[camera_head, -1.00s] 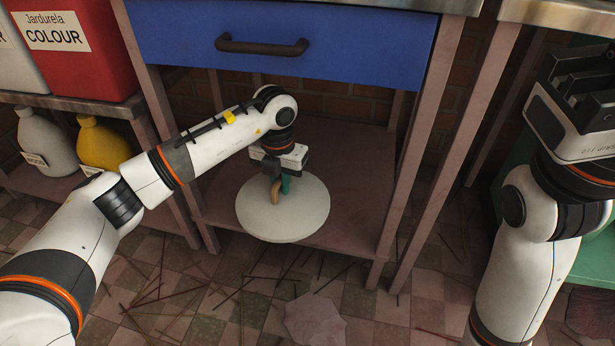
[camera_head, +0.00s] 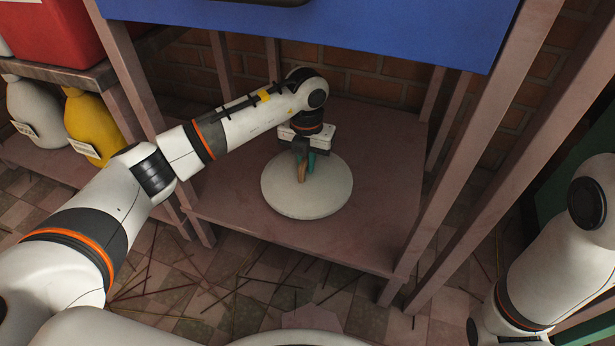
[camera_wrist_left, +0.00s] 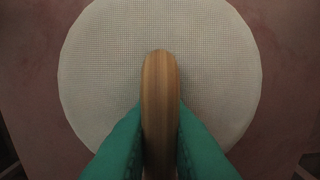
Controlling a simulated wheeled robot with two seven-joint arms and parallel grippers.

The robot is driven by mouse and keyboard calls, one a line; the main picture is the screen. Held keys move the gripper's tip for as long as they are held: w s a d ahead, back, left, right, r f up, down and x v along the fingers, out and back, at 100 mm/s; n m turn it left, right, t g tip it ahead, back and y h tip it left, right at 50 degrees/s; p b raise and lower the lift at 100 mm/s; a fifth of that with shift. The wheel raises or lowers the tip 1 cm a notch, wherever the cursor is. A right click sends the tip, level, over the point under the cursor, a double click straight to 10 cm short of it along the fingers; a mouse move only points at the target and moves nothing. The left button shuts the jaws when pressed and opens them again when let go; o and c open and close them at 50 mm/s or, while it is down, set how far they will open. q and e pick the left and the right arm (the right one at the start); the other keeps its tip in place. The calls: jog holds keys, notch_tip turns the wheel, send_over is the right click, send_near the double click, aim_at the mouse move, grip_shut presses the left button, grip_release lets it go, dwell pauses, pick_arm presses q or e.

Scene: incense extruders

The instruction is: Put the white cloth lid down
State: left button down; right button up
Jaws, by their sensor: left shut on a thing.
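The white cloth lid (camera_head: 325,194) is a round, pale disc with a wooden handle (camera_head: 302,172) standing up from its middle. It appears level over the lower shelf (camera_head: 385,205) of the bench, well inside the shelf's edges; I cannot tell whether it touches the shelf. My left gripper (camera_head: 306,165) is above the lid, shut on the handle. The left wrist view shows the woven lid (camera_wrist_left: 215,60) and the green fingers pressed on both sides of the wooden handle (camera_wrist_left: 160,100). My right gripper is out of view; only part of that arm shows at the right.
A blue drawer (camera_head: 330,30) hangs above the shelf. Bench legs (camera_head: 465,130) stand at its corners. A yellow jug (camera_head: 97,125) and a white jug (camera_head: 38,115) stand on a shelf at the left. Thin sticks lie on the tiled floor. Bare shelf surrounds the lid.

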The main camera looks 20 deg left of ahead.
aim_at(307, 170)
pick_arm(q)
notch_tip(307, 170, down, 4)
jog(key=shift+r+b, duration=0.2)
jog(key=shift+b, duration=0.95)
jog(key=shift+r, duration=0.2)
jog(key=shift+f, duration=0.15)
jog(key=c, duration=1.4)
grip_release()
jog(key=shift+c, duration=0.2)
